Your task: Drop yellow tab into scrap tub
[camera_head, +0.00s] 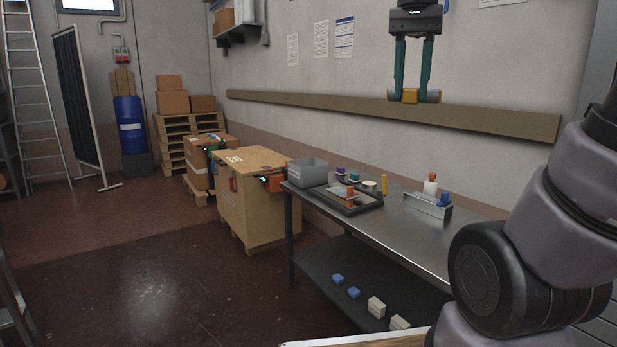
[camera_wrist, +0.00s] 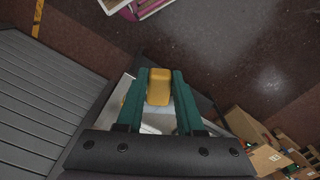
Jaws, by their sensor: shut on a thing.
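My gripper (camera_head: 412,96) is raised high in front of the wall, with its teal fingers pointing down. It is shut on the yellow tab (camera_head: 410,95), which sits between the fingertips. The tab also shows in the wrist view (camera_wrist: 159,87) as a rounded yellow block between both fingers. A grey open tub (camera_head: 308,173), which looks like the scrap tub, stands on the far left end of the metal table (camera_head: 425,226). In the head view my gripper appears above and to the right of this tub. The tub's inside is mostly hidden.
A dark tray (camera_head: 346,203) with coloured pieces lies beside the tub. A yellow cylinder (camera_head: 384,185) stands behind it. A metal holder (camera_head: 428,206) with orange-topped and blue pieces is further right. Wooden crates (camera_head: 255,195) stand left of the table.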

